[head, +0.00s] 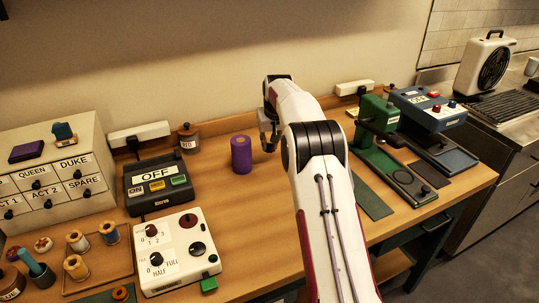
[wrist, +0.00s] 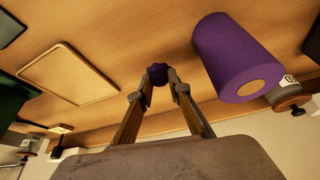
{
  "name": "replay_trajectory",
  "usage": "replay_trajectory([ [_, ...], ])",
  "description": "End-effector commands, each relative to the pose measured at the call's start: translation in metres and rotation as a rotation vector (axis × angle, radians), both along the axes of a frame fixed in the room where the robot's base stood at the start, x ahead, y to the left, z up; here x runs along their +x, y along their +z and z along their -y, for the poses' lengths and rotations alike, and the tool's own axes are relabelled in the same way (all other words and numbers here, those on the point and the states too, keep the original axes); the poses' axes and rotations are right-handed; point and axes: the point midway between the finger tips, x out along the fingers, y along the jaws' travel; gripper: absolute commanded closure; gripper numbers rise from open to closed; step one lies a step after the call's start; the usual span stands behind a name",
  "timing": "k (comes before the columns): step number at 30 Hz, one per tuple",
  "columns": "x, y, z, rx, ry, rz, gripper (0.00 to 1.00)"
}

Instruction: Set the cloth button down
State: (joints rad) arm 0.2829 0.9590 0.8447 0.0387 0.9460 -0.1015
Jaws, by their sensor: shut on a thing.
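The cloth button (wrist: 157,72) is a small, dark purple, rounded thing held between the fingertips of my gripper (wrist: 158,80) in the wrist view. My gripper is shut on it over the wooden table (wrist: 130,35). I cannot tell whether the button touches the table. In the head view my gripper (head: 267,138) is at the back middle of the table, just right of a purple cloth roll (head: 241,155). My arm hides part of that area. The roll also shows large in the wrist view (wrist: 226,55), standing apart from the fingers.
A jar (head: 188,138) stands behind the roll. An OFF switch box (head: 150,198) and a white dial box (head: 170,260) stand left, near the drawer cabinet (head: 90,140). A green press (head: 375,135) and a blue machine (head: 425,105) stand right. Bare wood lies in front of the roll.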

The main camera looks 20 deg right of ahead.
Motion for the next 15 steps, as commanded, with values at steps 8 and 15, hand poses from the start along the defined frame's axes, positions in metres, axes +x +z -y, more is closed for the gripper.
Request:
replay_trajectory([
  [8,-0.001,-0.026,0.0,0.001,0.0,-0.003,0.99],
  [15,0.0,-0.044,0.0,0.0,0.0,0.0,0.99],
])
